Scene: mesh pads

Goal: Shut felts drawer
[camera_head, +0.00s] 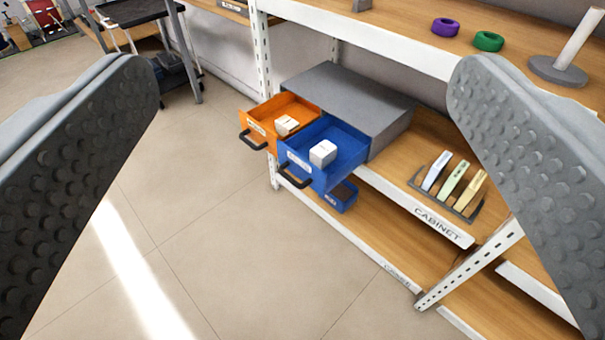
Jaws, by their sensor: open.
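A grey drawer unit (352,92) sits on the middle shelf of a rack. Its orange drawer (262,123) on the left is pulled out and holds a white box (287,125). Its blue drawer (340,176) on the right is pulled out further and holds another white box (322,153). Each drawer has a dark handle and a small front label. The labels are too small to read, so I cannot tell which is the felts drawer. My gripper (303,85) is wide open and empty, its two grey padded fingers at the left and right, apart from the drawers.
A rack (442,237) marked "CABINET" carries a holder with several slim items (456,183) right of the drawers. Purple (445,27) and green (488,41) rings lie on the upper shelf. The floor before the drawers is clear.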

